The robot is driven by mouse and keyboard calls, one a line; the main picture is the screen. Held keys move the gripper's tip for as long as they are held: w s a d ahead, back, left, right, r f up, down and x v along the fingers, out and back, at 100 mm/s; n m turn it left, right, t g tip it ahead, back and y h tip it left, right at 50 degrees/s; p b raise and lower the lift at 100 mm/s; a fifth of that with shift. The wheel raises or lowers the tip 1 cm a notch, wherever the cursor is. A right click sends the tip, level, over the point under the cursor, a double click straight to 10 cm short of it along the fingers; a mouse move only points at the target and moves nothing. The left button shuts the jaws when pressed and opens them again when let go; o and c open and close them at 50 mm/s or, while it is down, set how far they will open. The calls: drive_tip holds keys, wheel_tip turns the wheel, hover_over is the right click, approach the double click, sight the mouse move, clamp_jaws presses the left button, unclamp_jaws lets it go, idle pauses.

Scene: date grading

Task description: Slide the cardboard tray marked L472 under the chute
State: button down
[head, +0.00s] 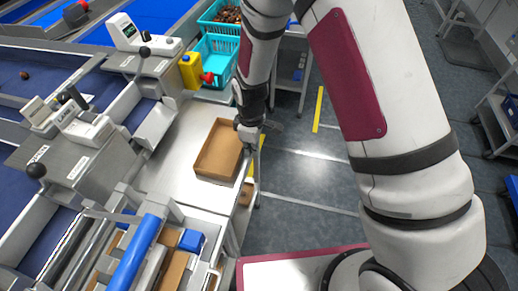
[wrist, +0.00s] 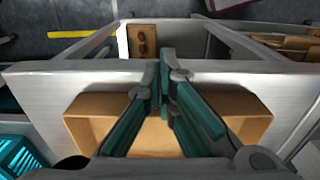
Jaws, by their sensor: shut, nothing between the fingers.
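An open, empty-looking cardboard tray (head: 203,172) lies on the bright metal table in the head view. It also shows in the wrist view (wrist: 95,108), partly covered by my fingers. I cannot read any L472 marking on it. My gripper (head: 250,138) is at the tray's right side in the head view, near the table's right edge. In the wrist view my gripper's teal fingers (wrist: 167,58) are together and hold nothing. I cannot tell whether they touch the tray. A metal chute (head: 156,125) stands left of the tray, apart from it.
The metal table (head: 187,148) is bare between tray and chute. A blue roller (head: 138,254) and steel frame lie in front. A cardboard tray with brown items (wrist: 143,42) sits lower down.

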sight(204, 139)
idle(0.3)
drive_tip(key=w+a+b, duration=0.2)
drive_tip(key=a, duration=0.3)
drive_tip(key=w+a+b, duration=0.1)
drive_tip(key=a+b, duration=0.1)
drive_tip(key=a, duration=0.3)
drive_tip(key=w+a+b, duration=0.2)
drive_tip(key=a+b, duration=0.1)
drive_tip(key=a, duration=0.1)
drive_tip(key=shift+w+a+f, duration=0.15)
drive_tip(key=shift+w+a, duration=0.2)
drive_tip(key=shift+a, duration=0.05)
drive_tip(key=shift+w+a+b, duration=0.1)
drive_tip(key=shift+a+b, duration=0.2)
drive_tip(key=shift+a, duration=0.25)
